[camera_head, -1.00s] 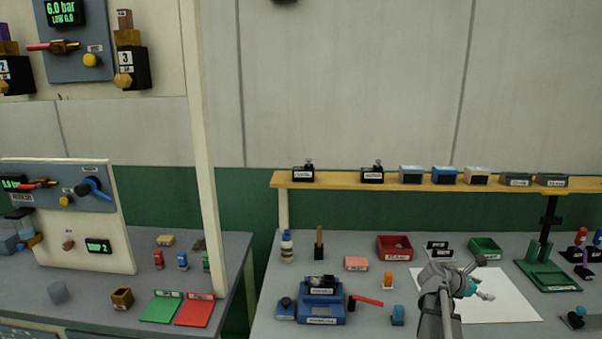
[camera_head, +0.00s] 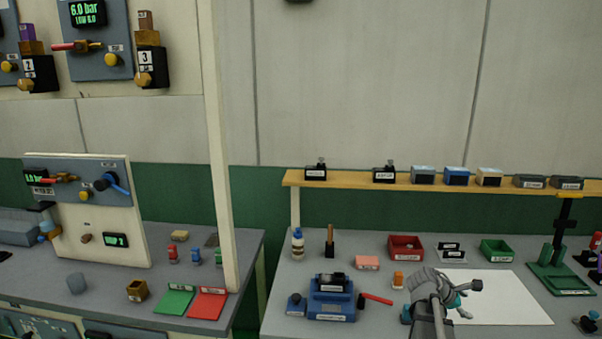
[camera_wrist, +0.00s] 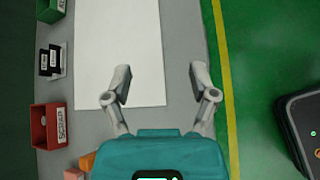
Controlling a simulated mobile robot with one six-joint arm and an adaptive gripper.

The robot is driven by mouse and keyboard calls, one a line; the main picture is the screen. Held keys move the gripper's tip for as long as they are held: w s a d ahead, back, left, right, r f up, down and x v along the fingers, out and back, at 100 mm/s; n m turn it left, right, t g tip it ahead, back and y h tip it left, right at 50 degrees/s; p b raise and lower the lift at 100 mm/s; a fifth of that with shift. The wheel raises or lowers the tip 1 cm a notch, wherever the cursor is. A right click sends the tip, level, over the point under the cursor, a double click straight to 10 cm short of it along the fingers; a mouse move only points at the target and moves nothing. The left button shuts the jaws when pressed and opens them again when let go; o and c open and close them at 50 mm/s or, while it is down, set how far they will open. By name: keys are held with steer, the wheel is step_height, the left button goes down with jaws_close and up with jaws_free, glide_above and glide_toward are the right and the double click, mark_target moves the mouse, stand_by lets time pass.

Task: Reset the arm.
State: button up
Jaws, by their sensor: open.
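My gripper (camera_wrist: 160,85) is open and empty in the wrist view, its two fingers spread apart above the table's edge, beside a white sheet (camera_wrist: 118,50). In the head view my gripper (camera_head: 465,300) is at the lower right, over the near left part of the white sheet (camera_head: 505,298). My arm comes up from the bottom edge of that view. Nothing is between the fingers.
A red bin (camera_head: 406,247), a green bin (camera_head: 496,250) and black labelled pieces (camera_head: 450,250) stand behind the sheet. A blue fixture (camera_head: 330,298) with a red handle is to the left. Green floor with a yellow line (camera_wrist: 222,90) lies beside the table.

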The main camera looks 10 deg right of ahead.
steer(key=s+a+f+m+y, duration=0.1)
steer(key=a+f+m+y, duration=0.1)
steer(key=a, duration=1)
steer(key=s+a+f+m+y, duration=0.2)
steer(key=a+m+y, duration=0.3)
steer(key=a, duration=0.8)
steer(key=s+a+f+m+y, duration=0.2)
steer(key=a+f+m+y, duration=0.2)
steer(key=a, duration=0.9)
steer(key=shift+a+m, duration=0.25)
steer(key=shift+m, duration=0.55)
